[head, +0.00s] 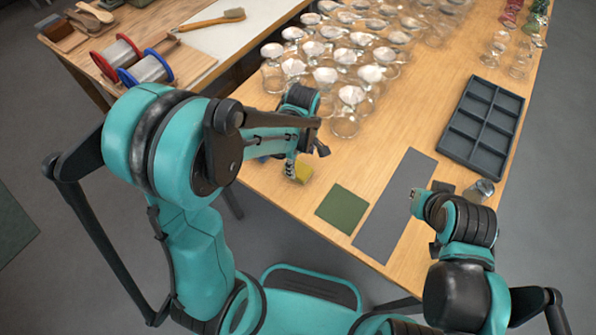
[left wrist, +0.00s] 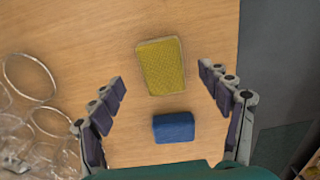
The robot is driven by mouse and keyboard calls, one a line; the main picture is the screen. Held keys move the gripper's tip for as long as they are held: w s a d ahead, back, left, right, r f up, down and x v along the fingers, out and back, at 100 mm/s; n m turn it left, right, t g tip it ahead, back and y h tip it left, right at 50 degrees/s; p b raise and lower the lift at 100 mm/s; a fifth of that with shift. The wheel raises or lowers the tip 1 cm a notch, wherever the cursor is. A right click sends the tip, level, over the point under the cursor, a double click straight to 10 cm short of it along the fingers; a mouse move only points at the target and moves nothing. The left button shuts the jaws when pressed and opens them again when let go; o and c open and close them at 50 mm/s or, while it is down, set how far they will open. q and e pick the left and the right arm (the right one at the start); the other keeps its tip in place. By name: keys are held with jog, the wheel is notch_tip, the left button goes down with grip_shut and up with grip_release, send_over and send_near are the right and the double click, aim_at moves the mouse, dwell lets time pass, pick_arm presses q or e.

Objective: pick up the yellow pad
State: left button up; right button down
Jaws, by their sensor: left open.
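The yellow pad (left wrist: 162,66) lies flat on the wooden table, roughly centred ahead of my left gripper in the left wrist view. In the head view the yellow pad (head: 303,172) shows partly, just beside my left fingers. My left gripper (left wrist: 162,85) is open and empty, its fingers apart on both sides, with the pad a little beyond the fingertips. In the head view my left gripper (head: 290,168) is above the table's near left edge. My right gripper (head: 416,203) is near the front right of the table; its jaws are too small to judge.
A blue pad (left wrist: 174,127) lies close to the yellow one, between my left fingers. Many glass jars (head: 345,120) stand beyond and beside. A green mat (head: 342,208), a grey mat (head: 395,205) and a dark compartment tray (head: 483,125) lie to the right. The table edge is near.

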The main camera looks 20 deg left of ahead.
aim_at(298, 168)
pick_arm(q)
jog(key=f+b, duration=0.1)
jog(key=f, duration=0.1)
jog(key=a+f+b, duration=0.1)
jog(key=f, duration=0.1)
jog(key=shift+w+f, duration=0.1)
jog(key=shift+f, duration=0.2)
jog(key=shift+f+b, duration=0.4)
jog(key=shift+f, duration=0.05)
jog(key=shift+r, duration=0.1)
jog(key=shift+c, duration=0.6)
jog(key=c, duration=1)
